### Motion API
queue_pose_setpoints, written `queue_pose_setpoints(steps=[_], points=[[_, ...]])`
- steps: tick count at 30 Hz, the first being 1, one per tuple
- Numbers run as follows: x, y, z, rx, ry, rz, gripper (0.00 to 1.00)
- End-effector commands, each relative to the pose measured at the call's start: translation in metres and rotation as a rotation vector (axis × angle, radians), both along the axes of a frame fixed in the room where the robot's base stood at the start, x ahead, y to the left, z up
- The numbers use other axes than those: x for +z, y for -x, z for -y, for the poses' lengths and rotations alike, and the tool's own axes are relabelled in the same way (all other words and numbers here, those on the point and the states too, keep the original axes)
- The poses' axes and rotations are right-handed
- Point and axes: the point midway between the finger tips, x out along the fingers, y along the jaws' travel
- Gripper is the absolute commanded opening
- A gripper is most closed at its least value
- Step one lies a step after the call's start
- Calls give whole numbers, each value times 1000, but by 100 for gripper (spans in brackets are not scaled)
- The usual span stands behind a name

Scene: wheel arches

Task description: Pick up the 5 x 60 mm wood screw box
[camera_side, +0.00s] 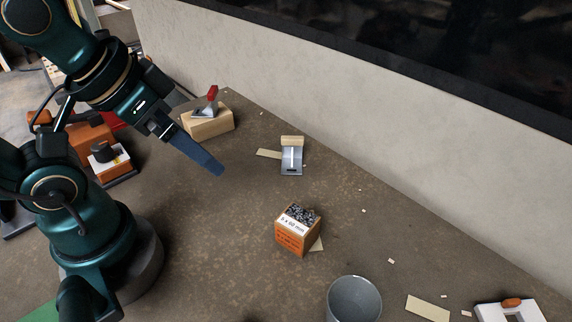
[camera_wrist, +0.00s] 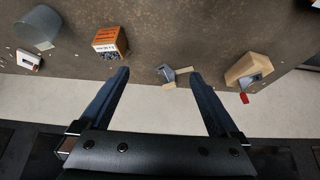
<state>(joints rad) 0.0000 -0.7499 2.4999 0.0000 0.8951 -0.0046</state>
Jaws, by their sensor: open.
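The 5 x 60 mm wood screw box (camera_side: 292,238) is a small orange and white open box with dark screws showing at its top. It stands on the brown bench right of and below my gripper (camera_side: 221,172) in the side view, clearly apart from it. In the wrist view the box (camera_wrist: 106,38) is at the upper left, beyond the left fingertip. My gripper also shows in the wrist view (camera_wrist: 158,73), with its two long blue fingers spread wide and nothing between them. The box's far sides are hidden.
A grey metal cup (camera_side: 354,300) stands at the front right of the box. A small metal tool with a wooden block (camera_side: 291,158) lies behind the box. A wooden block with a red-handled tool (camera_side: 208,122) is near my arm. A pale wall (camera_side: 300,110) borders the bench.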

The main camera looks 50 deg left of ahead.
Motion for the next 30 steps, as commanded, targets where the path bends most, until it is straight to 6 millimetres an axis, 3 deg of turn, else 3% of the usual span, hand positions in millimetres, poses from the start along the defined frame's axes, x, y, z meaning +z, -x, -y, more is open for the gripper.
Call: queue_pose_setpoints(steps=[5, 10, 13, 16, 19, 23, 26, 30], points=[[21, -32, -13, 2, -69, 182, 98], [65, -95, -34, -88, -273, 484, 98], [84, -131, -32, -206, -378, 623, 98], [90, -161, -18, -373, -443, 727, 98], [81, -182, 4, -573, -452, 796, 98], [51, -190, 35, -833, -379, 832, 98], [21, -183, 55, -1015, -266, 826, 98], [-23, -155, 73, -1222, -47, 782, 98]])
